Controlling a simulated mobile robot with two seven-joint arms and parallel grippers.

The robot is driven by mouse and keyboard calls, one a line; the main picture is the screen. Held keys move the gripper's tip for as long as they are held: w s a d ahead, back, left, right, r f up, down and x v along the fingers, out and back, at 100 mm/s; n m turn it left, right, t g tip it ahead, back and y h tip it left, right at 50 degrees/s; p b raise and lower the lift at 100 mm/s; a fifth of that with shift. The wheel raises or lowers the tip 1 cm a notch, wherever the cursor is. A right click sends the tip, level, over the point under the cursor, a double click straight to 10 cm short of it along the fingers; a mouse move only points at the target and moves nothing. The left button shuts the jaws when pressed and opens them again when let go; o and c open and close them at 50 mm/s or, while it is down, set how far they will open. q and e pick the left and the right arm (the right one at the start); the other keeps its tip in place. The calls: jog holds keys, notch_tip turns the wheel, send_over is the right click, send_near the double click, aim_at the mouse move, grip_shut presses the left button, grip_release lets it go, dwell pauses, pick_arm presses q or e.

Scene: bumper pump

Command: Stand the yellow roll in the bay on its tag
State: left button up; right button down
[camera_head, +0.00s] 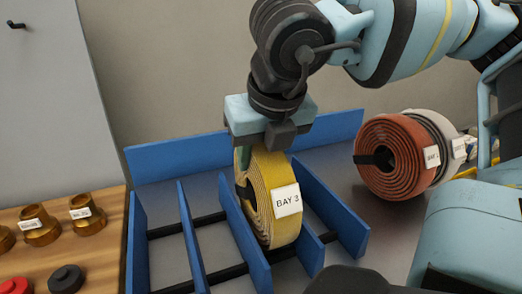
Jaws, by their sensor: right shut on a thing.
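The yellow roll (267,199) is a flat hose coil standing on edge, with a white tag (286,200) reading "BAY 3". My right gripper (270,143) points down from above and is shut on the top of the roll. The blue rack (165,163) has upright dividers over black cross bars. The roll is upright between two dividers, in the third bay from the left. The near divider (240,235) stands close along its left side. I cannot tell whether its bottom rests on the bars. My left gripper is not in view.
A red roll (390,155) and a white roll (437,128), both tagged, stand on the grey surface at right. The two left bays are empty.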

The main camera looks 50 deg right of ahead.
jog(key=shift+r, duration=0.1)
jog(key=c, duration=1.3)
grip_release()
jog(key=shift+f, duration=0.25)
jog(key=o, duration=0.5)
jog(key=shift+c, duration=0.2)
jog(key=shift+r, duration=0.15)
jog(key=shift+r, duration=0.2)
jog(key=v, duration=1.1)
jog(key=shift+s+a+r+p, duration=0.1)
jog(key=shift+s+r+p, duration=0.15)
jog(key=shift+r+p, duration=0.1)
jog(key=shift+f, duration=0.1)
